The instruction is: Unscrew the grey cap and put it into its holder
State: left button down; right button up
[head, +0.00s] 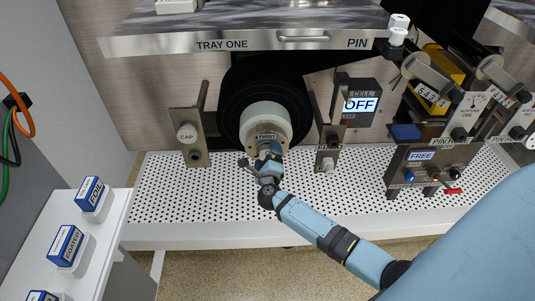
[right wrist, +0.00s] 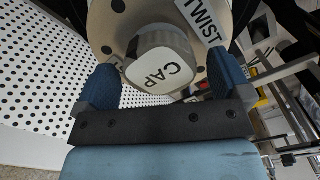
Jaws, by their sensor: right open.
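The grey cap (right wrist: 160,65), lettered CAP, sits on the front of the pale round hub (right wrist: 112,18) marked TWIST. In the head view the hub (head: 264,115) is at the middle of a large black roll, and my gripper mostly hides the cap. My right gripper (head: 267,153) is at the hub's front. In the right wrist view its blue fingers stand open on either side of the cap; whether they touch it I cannot tell. A metal bracket with a round pale CAP label (head: 188,133), apparently the cap's holder, stands left of the roll. My left gripper is out of view.
A white perforated deck (head: 225,200) lies below the roll. A bracket (head: 328,150) and a dark box reading OFF (head: 361,103) stand to the right, then a control panel (head: 421,160). TRAY ONE (head: 230,44) overhangs above. Labelled blocks stand on a white shelf at left.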

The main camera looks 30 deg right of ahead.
jog(key=c, duration=1)
jog(key=n+p, duration=0.2)
jog(key=p, duration=0.1)
jog(key=shift+r+p, duration=0.3)
jog(key=shift+r, duration=0.1)
jog(key=shift+c, duration=0.2)
pick_arm(q)
jog(key=p, duration=0.1)
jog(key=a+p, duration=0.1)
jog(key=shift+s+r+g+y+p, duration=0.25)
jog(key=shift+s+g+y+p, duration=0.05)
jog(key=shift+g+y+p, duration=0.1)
pick_arm(e)
jog(key=n, duration=0.2)
jog(key=f+n, duration=0.1)
jog(key=n, duration=0.1)
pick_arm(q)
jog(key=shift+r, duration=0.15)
pick_arm(e)
jog(key=shift+r, duration=0.1)
